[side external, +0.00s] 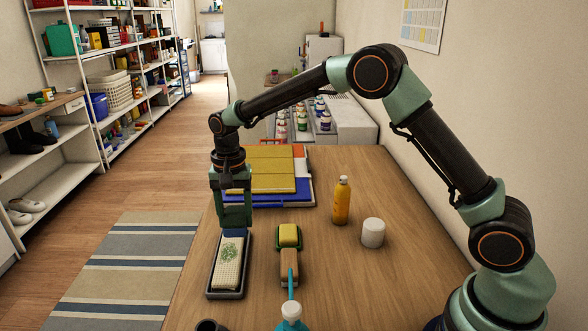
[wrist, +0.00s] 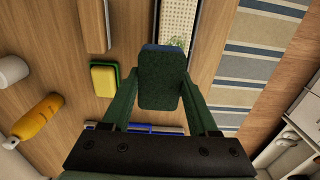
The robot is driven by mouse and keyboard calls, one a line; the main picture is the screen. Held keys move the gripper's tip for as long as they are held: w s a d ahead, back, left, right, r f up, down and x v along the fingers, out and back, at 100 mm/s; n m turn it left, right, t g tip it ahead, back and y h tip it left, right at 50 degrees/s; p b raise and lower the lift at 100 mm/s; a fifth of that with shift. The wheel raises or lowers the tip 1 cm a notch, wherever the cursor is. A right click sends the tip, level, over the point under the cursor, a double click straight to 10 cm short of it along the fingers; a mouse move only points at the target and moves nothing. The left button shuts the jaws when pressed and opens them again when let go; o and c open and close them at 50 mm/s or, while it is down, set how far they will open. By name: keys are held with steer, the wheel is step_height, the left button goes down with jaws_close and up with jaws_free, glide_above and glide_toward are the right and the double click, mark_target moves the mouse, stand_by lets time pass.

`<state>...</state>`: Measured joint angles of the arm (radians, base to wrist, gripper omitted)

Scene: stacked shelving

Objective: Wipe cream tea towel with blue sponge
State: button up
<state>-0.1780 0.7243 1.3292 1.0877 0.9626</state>
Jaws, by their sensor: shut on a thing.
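The cream tea towel (side external: 229,258) has a green print and lies folded in a dark shallow tray (side external: 213,293) at the table's left side. One end of the towel also shows at the top of the wrist view (wrist: 179,18). My gripper (side external: 235,222) is above the far end of the tray, pointing down. It is shut on the blue sponge (side external: 234,233), which shows a dark green top face and a blue edge in the wrist view (wrist: 160,82). I cannot tell whether the sponge touches the towel.
A yellow-green sponge (side external: 289,235) and a brush (side external: 290,266) stand right of the tray. A yellow bottle (side external: 341,202) and white cylinder (side external: 373,233) are farther right. Yellow and blue flat folders (side external: 258,183) lie behind. A spray bottle (side external: 291,312) is in front.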

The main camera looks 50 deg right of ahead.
mark_target(228, 251)
steer(key=shift+w+a+f, duration=0.35)
steer(key=shift+a+f, duration=0.15)
steer(key=shift+f, duration=0.15)
steer(key=shift+w+a+f, duration=0.3)
steer(key=shift+a+f, duration=0.2)
steer(key=shift+f, duration=1.5)
steer(key=shift+f, duration=0.65)
steer(key=shift+f, duration=0.35)
steer(key=shift+s, duration=0.1)
steer(key=shift+s, duration=0.65)
steer(key=shift+w, duration=1.05)
